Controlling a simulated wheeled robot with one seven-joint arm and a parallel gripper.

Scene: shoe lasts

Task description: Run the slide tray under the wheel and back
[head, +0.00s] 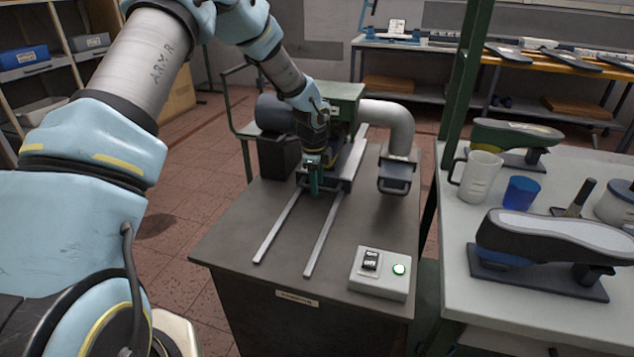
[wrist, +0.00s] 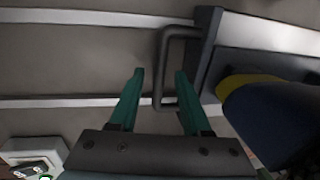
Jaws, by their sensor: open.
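The slide tray (wrist: 208,55) is a dark-edged plate on two pale rails (head: 322,236) on the grey bench. A dark U-shaped handle (wrist: 162,44) sticks out from its near end. A dark blue piece with a yellow band (wrist: 240,85), probably a shoe last, rests on the tray. My gripper (head: 314,184) is open at the tray's near end. In the wrist view its green fingers (wrist: 159,71) appear on either side of the handle's bar, with gaps showing; I cannot tell their depth. The wheel is hidden behind my arm and the green machine (head: 338,97).
A switch box (head: 378,275) with a lit green button sits at the bench's front right. A grey duct (head: 397,135) stands right of the rails. A side table holds a mug (head: 481,178), a blue cup (head: 522,192) and mounted lasts (head: 550,240). The rails' near stretch is clear.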

